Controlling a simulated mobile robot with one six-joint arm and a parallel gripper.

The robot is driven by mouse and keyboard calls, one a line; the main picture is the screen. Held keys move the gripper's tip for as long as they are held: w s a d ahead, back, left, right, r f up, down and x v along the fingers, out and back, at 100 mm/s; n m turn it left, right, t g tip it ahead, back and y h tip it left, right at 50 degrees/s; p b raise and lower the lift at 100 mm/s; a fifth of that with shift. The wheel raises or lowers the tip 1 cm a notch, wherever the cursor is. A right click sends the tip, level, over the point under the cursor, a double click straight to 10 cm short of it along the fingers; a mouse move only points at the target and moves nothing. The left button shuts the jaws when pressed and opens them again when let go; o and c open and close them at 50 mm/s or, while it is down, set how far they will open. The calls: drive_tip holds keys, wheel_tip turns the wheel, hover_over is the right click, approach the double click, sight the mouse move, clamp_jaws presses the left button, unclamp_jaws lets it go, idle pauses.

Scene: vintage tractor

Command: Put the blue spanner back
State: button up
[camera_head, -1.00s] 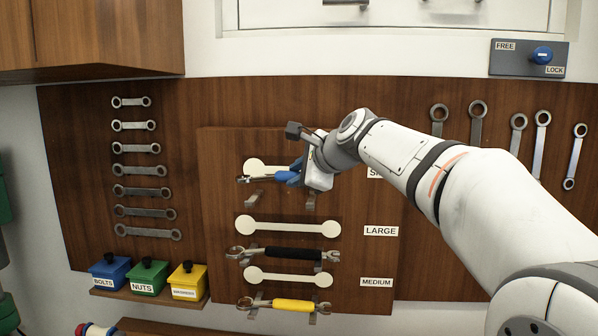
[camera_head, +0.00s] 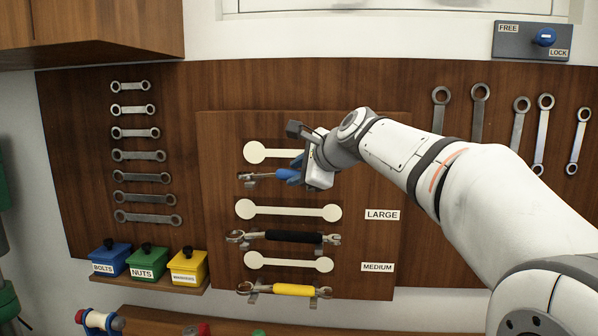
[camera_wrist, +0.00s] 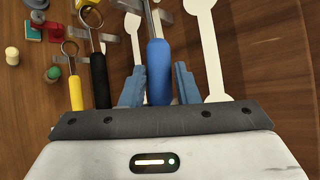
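The blue spanner (camera_head: 260,177) has a metal head and a blue handle. It lies level, head to the left, below the top pale outline (camera_head: 255,152) on the wooden tool board (camera_head: 222,210). My gripper (camera_head: 294,176) is at the right part of the handle. In the wrist view its two blue fingers (camera_wrist: 158,85) flank the blue handle (camera_wrist: 158,60) closely and look shut on it. The spanner is at the height of its hooks; whether it rests on them cannot be told. The top label is hidden behind my arm.
Below hang a black-handled spanner (camera_head: 292,237) by LARGE (camera_head: 382,215) and a yellow-handled one (camera_head: 293,290) by MEDIUM (camera_head: 377,267). Small bins (camera_head: 147,262) stand on a shelf at lower left. Plain spanners hang left and right. A FREE/LOCK switch (camera_head: 531,40) is at upper right.

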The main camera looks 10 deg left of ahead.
drive_tip(key=o, duration=0.4)
drive_tip(key=shift+d, duration=0.1)
drive_tip(key=b+v, duration=0.1)
drive_tip(key=v, duration=0.6)
drive_tip(key=shift+s+d+r+b, duration=0.2)
drive_tip(key=shift+s+b, duration=0.1)
drive_tip(key=shift+b, duration=0.1)
drive_tip(key=s+d+f+n+g+h, duration=0.1)
drive_tip(key=s+d+f+n+h, duration=0.2)
drive_tip(key=s+d+f+n, duration=0.2)
drive_tip(key=s+d+f+n+g+h, duration=0.2)
drive_tip(key=s+d+f+n, duration=0.3)
drive_tip(key=s+d+f, duration=0.4)
drive_tip(key=s+d+f+n+g+h, duration=0.2)
drive_tip(key=s+d+f+n, duration=0.3)
drive_tip(key=s+f, duration=0.8)
drive_tip(key=shift+d+f+h, duration=0.3)
drive_tip(key=shift+f, duration=0.9)
drive_tip(key=shift+d+f+h, duration=0.3)
drive_tip(key=shift+d+f, duration=0.05)
drive_tip(key=shift+f, duration=0.85)
drive_tip(key=shift+d+f+h, duration=0.3)
drive_tip(key=shift+f, duration=0.9)
